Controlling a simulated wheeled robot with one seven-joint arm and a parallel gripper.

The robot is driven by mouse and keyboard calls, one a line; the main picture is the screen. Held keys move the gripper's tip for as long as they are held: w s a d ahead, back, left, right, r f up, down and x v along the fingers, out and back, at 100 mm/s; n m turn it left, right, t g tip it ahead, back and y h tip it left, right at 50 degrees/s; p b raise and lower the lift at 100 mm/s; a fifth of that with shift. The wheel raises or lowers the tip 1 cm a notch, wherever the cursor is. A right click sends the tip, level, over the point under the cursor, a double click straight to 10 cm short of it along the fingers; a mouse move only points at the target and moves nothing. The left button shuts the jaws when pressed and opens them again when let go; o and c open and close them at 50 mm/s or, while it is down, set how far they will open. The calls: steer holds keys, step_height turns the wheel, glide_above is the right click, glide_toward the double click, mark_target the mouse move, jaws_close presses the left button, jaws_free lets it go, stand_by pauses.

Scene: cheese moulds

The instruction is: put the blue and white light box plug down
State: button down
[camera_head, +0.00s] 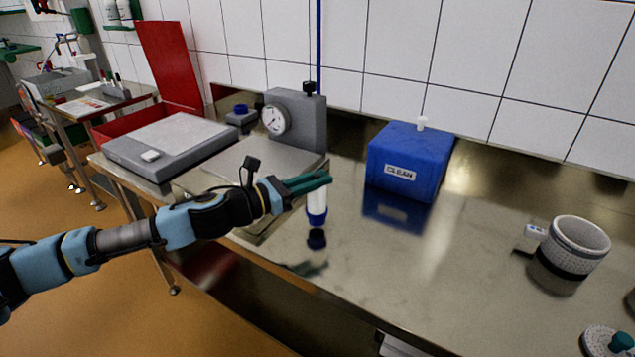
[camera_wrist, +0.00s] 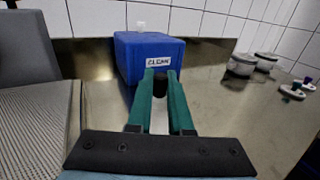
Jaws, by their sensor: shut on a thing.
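The blue and white light box plug (camera_head: 317,207) is upright between the fingertips of my gripper (camera_head: 308,184), white part above and blue end below. Its dark reflection shows on the steel bench (camera_head: 400,262) just under it, and the blue end looks a little above the surface. In the wrist view, my gripper (camera_wrist: 160,82) has its green fingers shut on the plug, and a white strip of the plug (camera_wrist: 159,118) shows between them. The blue end is hidden there.
A blue box marked CLEAN (camera_head: 408,160) stands behind and right of my gripper. A grey dial device (camera_head: 297,120) and a lidded red box (camera_head: 170,75) stand to the left. A perforated mould (camera_head: 578,243) stands far right. The bench between is clear.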

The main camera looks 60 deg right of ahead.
steer(key=shift+f, duration=0.8)
steer(key=c, duration=0.8)
jaws_free()
steer(key=shift+a, duration=0.1)
steer(key=shift+b+v, duration=2.35)
steer(key=shift+v, duration=3.65)
steer(key=shift+s, duration=0.1)
